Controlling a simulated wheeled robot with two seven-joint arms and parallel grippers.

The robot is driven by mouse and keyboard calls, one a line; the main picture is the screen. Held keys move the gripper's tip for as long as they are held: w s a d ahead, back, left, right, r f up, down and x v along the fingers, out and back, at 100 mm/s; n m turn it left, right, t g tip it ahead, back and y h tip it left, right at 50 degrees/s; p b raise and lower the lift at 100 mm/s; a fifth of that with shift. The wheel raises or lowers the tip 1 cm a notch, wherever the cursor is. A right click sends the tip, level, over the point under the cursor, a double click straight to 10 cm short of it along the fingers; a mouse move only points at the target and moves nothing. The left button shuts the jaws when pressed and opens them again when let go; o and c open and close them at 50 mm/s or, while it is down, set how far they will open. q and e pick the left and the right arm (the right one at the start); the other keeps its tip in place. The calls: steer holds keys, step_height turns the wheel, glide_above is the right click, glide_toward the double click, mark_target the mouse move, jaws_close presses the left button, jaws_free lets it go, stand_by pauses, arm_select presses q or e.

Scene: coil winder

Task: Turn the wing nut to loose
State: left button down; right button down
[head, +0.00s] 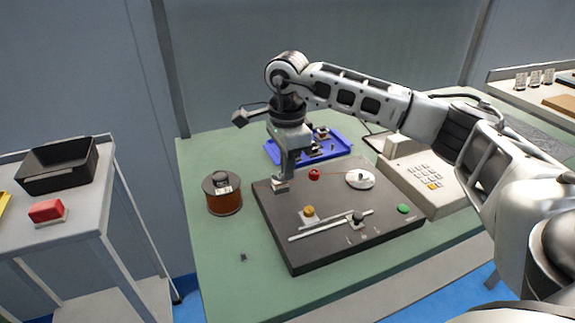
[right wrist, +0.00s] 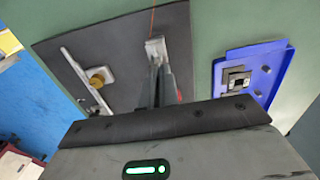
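My right gripper (head: 281,182) points down at the left part of the dark winder board (head: 345,250). Its narrow fingers are close together in the right wrist view (right wrist: 158,88). A small pale metal block (right wrist: 156,48) lies at their tips; I cannot tell whether they grip it. A brass-coloured knob (head: 309,211) sits on a pale plate on the board, apart from the gripper; it also shows in the right wrist view (right wrist: 97,76). I cannot make out which part is the wing nut; its wings are not clear. My left gripper is out of view.
A copper wire spool (head: 224,200) stands left of the board. A blue tray (head: 338,150) with parts lies behind it. A keypad unit (head: 430,187) stands at right. The board carries a red knob (head: 314,174), a white disc (head: 360,179) and a green button (head: 403,208).

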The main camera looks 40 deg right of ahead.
stand_by(0.3)
steer(key=c, duration=1.7)
jaws_free()
arm_select(q)
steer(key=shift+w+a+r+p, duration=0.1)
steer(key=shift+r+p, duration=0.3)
steer(key=shift+p, duration=0.5)
arm_select(e)
step_height(320, 180, up, 16)
steer(key=shift+r, duration=0.1)
